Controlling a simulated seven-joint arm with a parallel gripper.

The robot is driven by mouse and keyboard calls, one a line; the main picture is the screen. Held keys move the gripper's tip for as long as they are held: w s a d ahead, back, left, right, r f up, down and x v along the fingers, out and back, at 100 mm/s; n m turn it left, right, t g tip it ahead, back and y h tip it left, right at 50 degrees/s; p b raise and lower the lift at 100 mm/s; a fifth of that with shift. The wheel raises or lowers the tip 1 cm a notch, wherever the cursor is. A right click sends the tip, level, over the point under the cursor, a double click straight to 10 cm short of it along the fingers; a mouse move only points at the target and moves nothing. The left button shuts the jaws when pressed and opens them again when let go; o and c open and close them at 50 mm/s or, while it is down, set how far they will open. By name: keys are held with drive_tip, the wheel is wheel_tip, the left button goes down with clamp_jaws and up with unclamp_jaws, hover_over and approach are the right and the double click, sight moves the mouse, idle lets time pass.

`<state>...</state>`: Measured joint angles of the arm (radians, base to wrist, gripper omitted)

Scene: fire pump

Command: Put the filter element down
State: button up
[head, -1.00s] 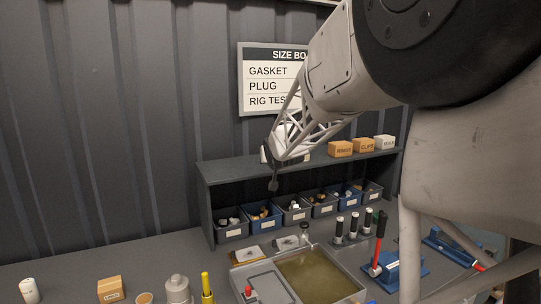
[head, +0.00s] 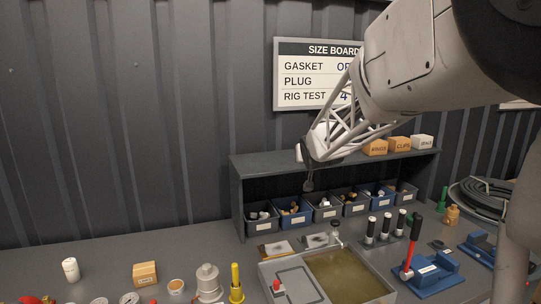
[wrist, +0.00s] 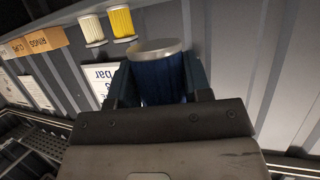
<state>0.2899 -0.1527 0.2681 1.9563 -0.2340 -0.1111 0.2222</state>
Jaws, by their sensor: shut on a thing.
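My gripper (wrist: 160,72) is shut on the filter element (wrist: 163,85), a dark blue cylinder with a pale metal end cap. In the wrist view it sits upright between the two fingers. In the head view my gripper (head: 308,180) is in front of the upper shelf, near its left half; the filter element cannot be made out there. Two similar elements, a white one (wrist: 93,32) and a yellow one (wrist: 121,24), stand beside the held one in the wrist view, apart from it.
The grey shelf unit (head: 240,190) holds a row of parts bins below and boxes on top at right. In front are a metal tray (head: 272,273) with murky liquid, a blue stand with a red lever (head: 410,250) and several small items. Open bench (head: 150,252) lies left of the shelf.

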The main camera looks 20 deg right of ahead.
drive_tip(key=shift+a, duration=0.15)
drive_tip(key=w+a+f+n+y, duration=0.2)
drive_tip(key=a+f, duration=0.1)
drive_tip(key=a, duration=1.1)
drive_tip(key=w+a+f+n+y, duration=0.2)
drive_tip(key=a+f+y, duration=0.1)
drive_tip(key=a, duration=1)
drive_tip(key=w+a+f+n+y, duration=0.2)
drive_tip(key=a+f, duration=0.1)
drive_tip(key=a, duration=1.1)
drive_tip(key=s+a+f+n+g+y, duration=0.1)
drive_tip(key=s+a+f, duration=0.2)
drive_tip(key=a, duration=0.9)
drive_tip(key=s+a+f+n+g+y, duration=0.1)
drive_tip(key=s+a+f+n+y, duration=0.1)
drive_tip(key=s+a, duration=0.5)
drive_tip(key=s+a+f+n+y, duration=0.2)
drive_tip(key=s+a, duration=0.3)
drive_tip(key=a, duration=1.2)
drive_tip(key=shift+a+f+g, duration=0.3)
drive_tip(key=shift+f+g, duration=0.1)
drive_tip(key=shift+f, duration=0.45)
drive_tip(key=shift+d, duration=0.1)
